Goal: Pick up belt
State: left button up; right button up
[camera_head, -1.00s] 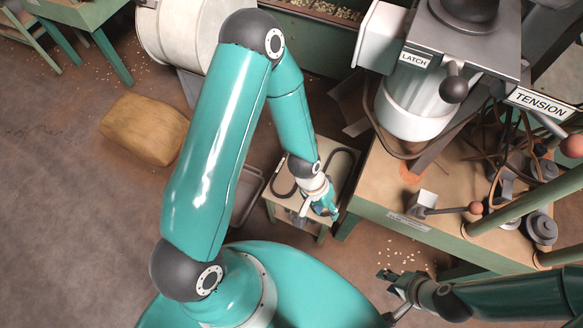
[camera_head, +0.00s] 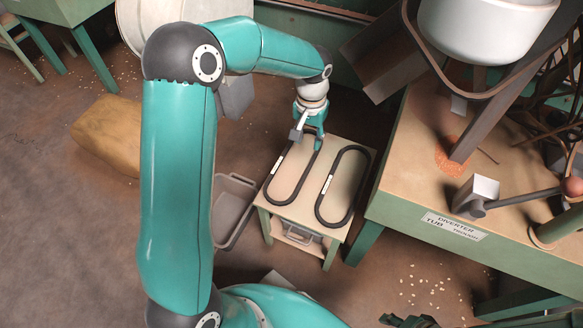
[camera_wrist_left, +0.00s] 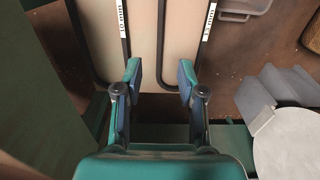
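Two black loop belts lie flat, side by side, on a small wooden-topped stand: the left belt (camera_head: 272,185) and the right belt (camera_head: 324,187). Each has a white label on its left side. My left gripper (camera_head: 318,143) is at the far end of the left belt. In the left wrist view my left gripper (camera_wrist_left: 160,72) is open, its fingers apart. One strand of the left belt (camera_wrist_left: 160,45) runs between them in the picture; I cannot tell the height above it. My right gripper (camera_head: 408,321) barely shows at the bottom edge; its fingers are unclear.
A grey tub (camera_head: 233,212) stands on the floor left of the stand (camera_head: 302,218). A large workbench (camera_head: 420,185) with a diverter lever (camera_head: 520,197) is at the right. A tan sack (camera_head: 108,133) lies at the left. Floor shows between stand and bench.

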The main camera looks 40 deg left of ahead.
pick_arm(q)
jog(key=b, duration=0.3)
send_over(307, 172)
jog(key=f, duration=1)
jog(key=shift+s+f, duration=0.15)
jog(key=shift+s, duration=0.15)
jog(key=shift+w+a+f+b, duration=0.15)
jog(key=shift+f+b, duration=0.5)
jog(key=shift+f, duration=0.7)
jog(key=shift+w+d+f+b, duration=0.1)
jog(key=shift+f+b, duration=0.55)
jog(key=shift+f, duration=0.65)
grip_shut()
